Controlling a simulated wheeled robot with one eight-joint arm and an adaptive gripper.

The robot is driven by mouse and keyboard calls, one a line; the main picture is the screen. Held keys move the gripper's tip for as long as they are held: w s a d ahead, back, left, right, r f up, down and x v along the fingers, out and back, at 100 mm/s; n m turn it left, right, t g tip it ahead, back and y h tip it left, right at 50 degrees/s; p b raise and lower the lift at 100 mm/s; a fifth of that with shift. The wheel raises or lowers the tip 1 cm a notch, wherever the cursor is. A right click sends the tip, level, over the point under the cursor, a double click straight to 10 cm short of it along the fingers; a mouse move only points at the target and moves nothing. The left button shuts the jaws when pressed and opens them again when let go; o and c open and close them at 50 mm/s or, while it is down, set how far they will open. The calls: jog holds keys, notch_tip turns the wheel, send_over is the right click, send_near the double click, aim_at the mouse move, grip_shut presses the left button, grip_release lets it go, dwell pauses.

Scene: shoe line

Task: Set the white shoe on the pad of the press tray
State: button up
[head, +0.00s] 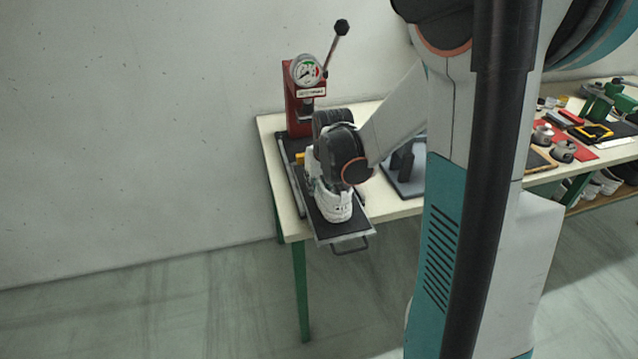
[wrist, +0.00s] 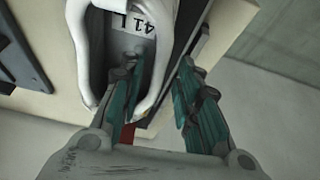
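The white shoe (head: 334,206) is on the black pad of the pulled-out press tray (head: 352,237), and it looks upright. My wrist covers its back part in the head view. In the wrist view the shoe (wrist: 160,45) shows its opening, with a "41 L" label inside. My gripper (wrist: 163,62) has its two teal fingers apart. One finger is inside the opening and the other is outside the shoe's side wall. A gap shows between the outer finger and the wall. The fingers are hidden in the head view.
The red press (head: 297,100) with a gauge and lever stands behind the tray on the table (head: 272,135). A dark plate fixture (head: 405,170) sits to the right. Tools and parts lie further right. The tray's front overhangs the table edge.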

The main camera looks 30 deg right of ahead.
jog(key=v, duration=1.1)
jog(key=shift+s, duration=0.2)
jog(key=shift+a+r, duration=0.1)
jog(key=shift+a, duration=0.05)
